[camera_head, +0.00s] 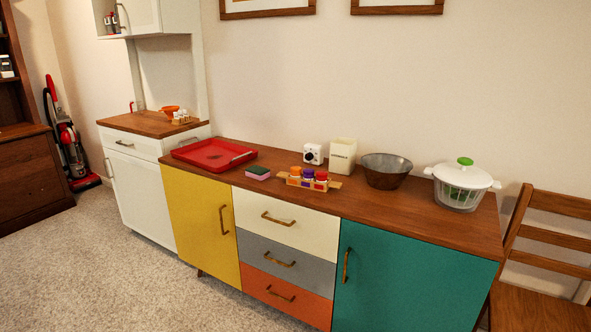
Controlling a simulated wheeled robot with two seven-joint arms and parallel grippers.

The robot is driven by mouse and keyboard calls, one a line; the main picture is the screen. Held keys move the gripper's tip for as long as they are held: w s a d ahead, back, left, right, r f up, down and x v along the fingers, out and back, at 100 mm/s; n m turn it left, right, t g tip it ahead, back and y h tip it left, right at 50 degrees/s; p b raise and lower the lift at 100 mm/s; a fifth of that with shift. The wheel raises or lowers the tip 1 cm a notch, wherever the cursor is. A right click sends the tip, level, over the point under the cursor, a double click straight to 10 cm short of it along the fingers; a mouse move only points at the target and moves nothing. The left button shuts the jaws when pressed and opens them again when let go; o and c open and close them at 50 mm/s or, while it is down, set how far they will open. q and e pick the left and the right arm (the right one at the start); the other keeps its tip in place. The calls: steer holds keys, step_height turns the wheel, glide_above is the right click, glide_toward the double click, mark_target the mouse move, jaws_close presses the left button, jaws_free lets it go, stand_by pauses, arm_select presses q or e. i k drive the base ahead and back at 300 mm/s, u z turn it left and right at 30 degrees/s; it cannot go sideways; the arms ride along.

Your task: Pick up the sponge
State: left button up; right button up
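The sponge (258,173) is a small block with a dark green top and a pink body. It lies flat on the wooden top of the low multicoloured cabinet (400,208), close to the front edge. A red tray is to its left and a rack of small jars is to its right. Nothing covers the sponge. Neither of my grippers shows in the head view.
On the cabinet top stand the red tray (190,153), the jar rack (307,180), a white timer (312,154), a cream canister (343,155), a dark bowl (386,170) and a salad spinner (461,184). A chair (545,235) stands right. Carpet (130,275) is clear in front.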

mark_target(255, 172)
steer(key=z, duration=0.4)
steer(key=i, duration=1.2)
steer(key=u, duration=0.7)
steer(key=i, duration=0.85)
steer(key=u, duration=0.75)
